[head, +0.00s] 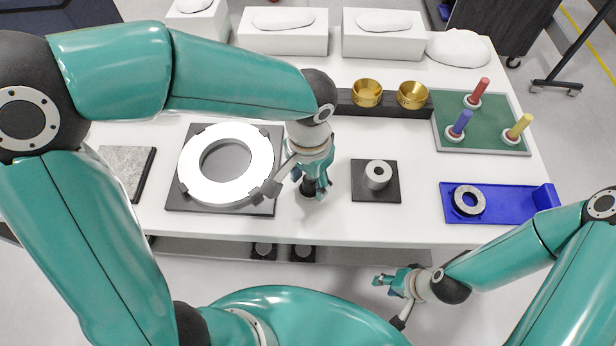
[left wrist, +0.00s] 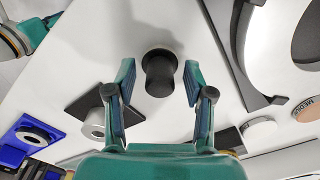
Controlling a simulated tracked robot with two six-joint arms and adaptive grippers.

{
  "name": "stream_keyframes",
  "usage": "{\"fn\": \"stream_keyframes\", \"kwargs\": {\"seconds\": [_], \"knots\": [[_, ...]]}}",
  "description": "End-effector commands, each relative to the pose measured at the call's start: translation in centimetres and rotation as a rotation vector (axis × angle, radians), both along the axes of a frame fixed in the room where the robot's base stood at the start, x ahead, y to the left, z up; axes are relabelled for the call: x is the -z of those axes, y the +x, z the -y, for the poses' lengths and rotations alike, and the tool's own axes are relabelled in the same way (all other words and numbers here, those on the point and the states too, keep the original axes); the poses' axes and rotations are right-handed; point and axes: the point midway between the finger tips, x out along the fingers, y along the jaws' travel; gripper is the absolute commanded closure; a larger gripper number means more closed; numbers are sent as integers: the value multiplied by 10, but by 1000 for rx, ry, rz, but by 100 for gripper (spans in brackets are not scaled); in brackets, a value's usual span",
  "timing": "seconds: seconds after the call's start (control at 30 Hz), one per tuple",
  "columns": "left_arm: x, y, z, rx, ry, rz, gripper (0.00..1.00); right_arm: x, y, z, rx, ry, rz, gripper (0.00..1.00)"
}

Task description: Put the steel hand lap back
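A dark, waisted knob-like piece (left wrist: 160,72) stands upright on the white table, with a round dark base behind it; I cannot tell for sure if it is the hand lap. In the head view it (head: 308,188) is partly hidden under my left gripper (head: 310,180). My left gripper (left wrist: 160,85) is open, one finger on each side of the piece, with gaps to both. A steel-grey cylinder with a hole (head: 378,175) sits on a black square plate (head: 365,193); it also shows in the left wrist view (left wrist: 95,122). My right gripper (head: 386,284) is low, before the table's front edge.
A large white ring (head: 195,180) lies on a dark plate at left. A blue tray (head: 520,205) with a dark ring is at right. Gold bowls (head: 367,93) on a black block and a green board (head: 455,110) with colored pegs stand behind. Labelled discs (left wrist: 305,108) lie at right in the wrist view.

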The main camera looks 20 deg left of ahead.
Motion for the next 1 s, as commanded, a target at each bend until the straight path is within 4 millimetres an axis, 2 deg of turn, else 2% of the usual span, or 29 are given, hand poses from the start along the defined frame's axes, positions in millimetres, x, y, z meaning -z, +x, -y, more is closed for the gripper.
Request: {"fn": "stream_keyframes", "kwargs": {"seconds": [0.2,0.37,0.47,0.8,1.0], "knots": [[-1,0,0,0,0,0,47,-1,0,0,0,0,0,60],[-11,1,0,-1,-1,4,47,-2,0,0,0,0,0,60],[-25,1,1,-1,-2,6,47,-3,0,0,0,0,0,60],[-93,1,1,1,-2,5,47,-5,0,0,0,0,0,60],[-117,0,1,1,0,1,47,-6,0,0,0,0,0,60]]}}
